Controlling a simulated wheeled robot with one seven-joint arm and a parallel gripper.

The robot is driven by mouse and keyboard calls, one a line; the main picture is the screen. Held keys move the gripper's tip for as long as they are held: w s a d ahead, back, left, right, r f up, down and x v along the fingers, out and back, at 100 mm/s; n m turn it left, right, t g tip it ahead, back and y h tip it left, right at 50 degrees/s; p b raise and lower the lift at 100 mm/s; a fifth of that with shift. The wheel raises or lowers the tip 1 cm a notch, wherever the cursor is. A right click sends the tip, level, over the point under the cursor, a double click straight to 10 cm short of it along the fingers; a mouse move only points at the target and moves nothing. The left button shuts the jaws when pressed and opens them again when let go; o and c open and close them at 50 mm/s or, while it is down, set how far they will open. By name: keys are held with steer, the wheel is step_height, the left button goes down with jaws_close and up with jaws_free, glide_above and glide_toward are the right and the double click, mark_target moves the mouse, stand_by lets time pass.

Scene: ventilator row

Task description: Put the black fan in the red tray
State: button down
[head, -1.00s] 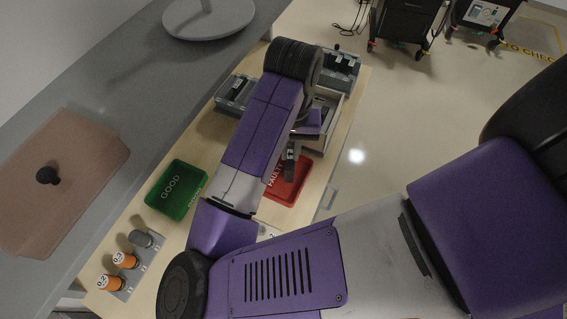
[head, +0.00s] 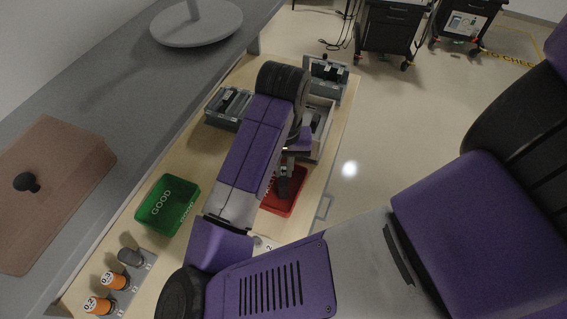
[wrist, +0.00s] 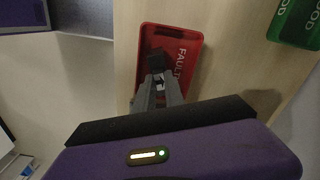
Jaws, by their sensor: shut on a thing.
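The red tray (wrist: 191,41), with a partly covered white label starting "FAULT", lies on the light wooden bench. It also shows in the head view (head: 291,203), partly hidden by my arm. My gripper (wrist: 159,84) is over the tray, its fingers pointing into the tray's area. It is shut on a small dark block, the black fan (wrist: 156,60), at its fingertips. The fan appears within the tray's outline in the wrist view; I cannot tell whether it touches the tray floor. In the head view my gripper (head: 284,189) is over the tray, and the fan is hard to make out.
A green tray (head: 168,204) marked GOOD lies left of the red one. Orange-topped cylinders (head: 114,281) stand in a holder at front left. Grey units (head: 228,107) and an open bin (head: 318,124) are at the bench's far end. A grey shelf (head: 95,110) runs along the left.

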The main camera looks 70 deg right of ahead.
steer(key=shift+f, duration=0.15)
steer(key=c, duration=1.4)
jaws_free()
